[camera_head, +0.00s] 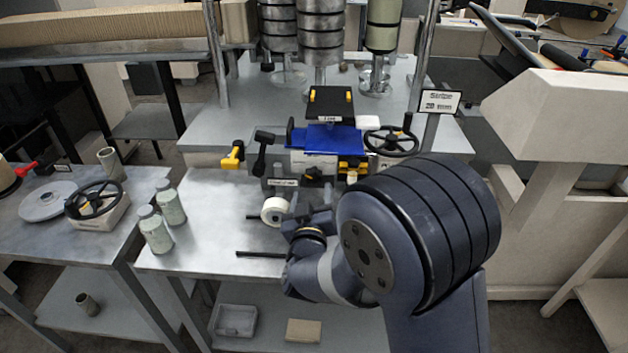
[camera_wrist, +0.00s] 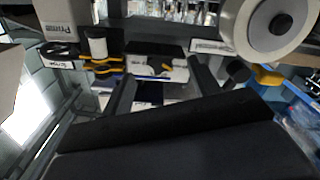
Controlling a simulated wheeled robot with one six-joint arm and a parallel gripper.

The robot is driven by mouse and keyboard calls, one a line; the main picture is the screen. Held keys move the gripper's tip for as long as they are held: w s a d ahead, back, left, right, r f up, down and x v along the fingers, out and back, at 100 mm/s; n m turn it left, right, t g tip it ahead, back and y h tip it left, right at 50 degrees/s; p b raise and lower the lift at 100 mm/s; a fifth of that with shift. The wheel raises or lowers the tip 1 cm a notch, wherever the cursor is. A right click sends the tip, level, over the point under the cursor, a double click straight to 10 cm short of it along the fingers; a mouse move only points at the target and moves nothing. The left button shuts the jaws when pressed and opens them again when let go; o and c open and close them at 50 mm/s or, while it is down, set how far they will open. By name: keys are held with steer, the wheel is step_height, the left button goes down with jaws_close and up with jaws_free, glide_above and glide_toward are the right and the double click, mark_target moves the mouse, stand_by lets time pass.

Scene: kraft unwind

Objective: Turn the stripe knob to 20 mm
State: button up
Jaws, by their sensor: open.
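A sign reading "Stripe" (camera_head: 440,101) with a 20 on it stands at the right of the blue machine (camera_head: 330,138). A small dark knob (camera_head: 315,178) sits low on the machine's front, beside yellow parts (camera_head: 352,170). I cannot tell for certain which knob is the stripe knob. In the wrist view my gripper (camera_wrist: 164,88) is open, its two dark fingers apart with nothing seen held between them. It points at the machine's front, where a black block with yellow edges (camera_wrist: 153,58) shows beyond the fingers. In the head view my arm largely hides the gripper.
A white roller (camera_head: 275,210) is close to my wrist; a large pale roller is at the wrist view's upper right (camera_wrist: 277,28). A black handwheel (camera_head: 391,141) is on the machine's right. Two bottles (camera_head: 155,230) stand on the bench's left.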

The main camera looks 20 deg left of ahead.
mark_target(314, 181)
steer(key=x, duration=0.5)
steer(key=shift+p, duration=0.4)
steer(key=c, duration=1)
